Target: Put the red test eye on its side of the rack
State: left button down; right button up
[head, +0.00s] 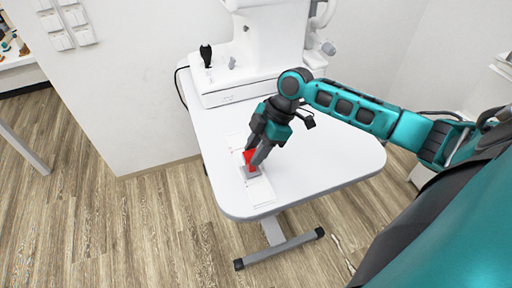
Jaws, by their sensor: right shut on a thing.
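My right gripper (255,157) reaches down over the white table and is shut on a small red block-like thing, which I take for the red test eye (249,155). Its fingers cover part of the red thing. Just below the red thing is a small grey piece (250,172); I cannot tell whether the red thing touches it. A flat white strip (262,193), which may be the rack, lies under and around it near the table's left edge. Its sides cannot be made out. My left gripper is not in view.
The white table (325,165) is bare to the right of the arm. A large white instrument (270,45) stands at its back, with a black-topped object (206,56) at its left. A white wall (120,90) is behind to the left.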

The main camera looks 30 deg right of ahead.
jog(key=shift+f, duration=0.35)
jog(key=o, duration=1.2)
jog(key=shift+r, duration=0.1)
jog(key=v, duration=1.2)
jog(key=shift+d+r+p, duration=0.2)
jog(key=shift+r+p, duration=0.1)
jog(key=shift+p, duration=0.1)
